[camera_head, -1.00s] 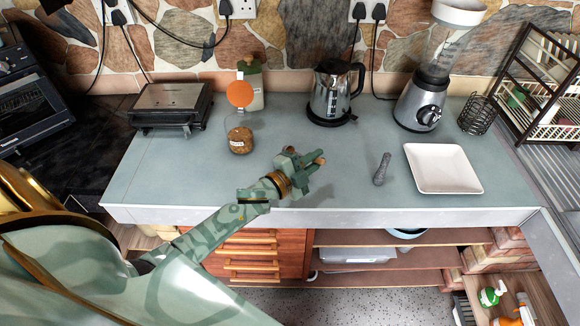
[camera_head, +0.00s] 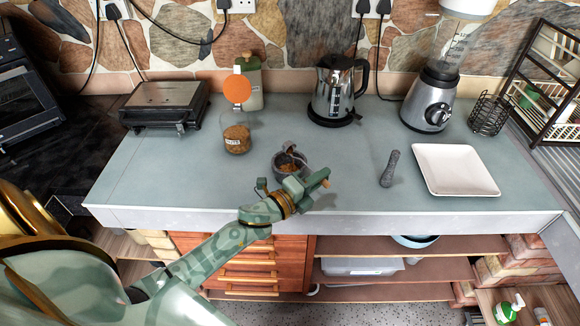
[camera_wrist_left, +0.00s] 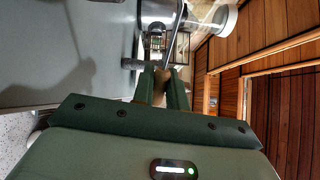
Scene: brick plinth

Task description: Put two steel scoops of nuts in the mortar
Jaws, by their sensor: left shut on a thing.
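A dark grey mortar (camera_head: 277,166) stands on the worktop with brown bits inside, right of the glass nut jar (camera_head: 237,140). The jar holds brown nuts, and its orange lid (camera_head: 237,89) shows upright above it. My left gripper (camera_head: 312,184) is just in front and right of the mortar, shut on the steel scoop, whose tan handle end (camera_head: 326,183) sticks out. A dark shape over the mortar may be the scoop's bowl; its contents are unclear. In the left wrist view the fingers (camera_wrist_left: 165,88) are closed around the handle. My right gripper is out of view.
A kettle (camera_head: 335,92), blender (camera_head: 428,100) and grill (camera_head: 165,103) stand at the back.

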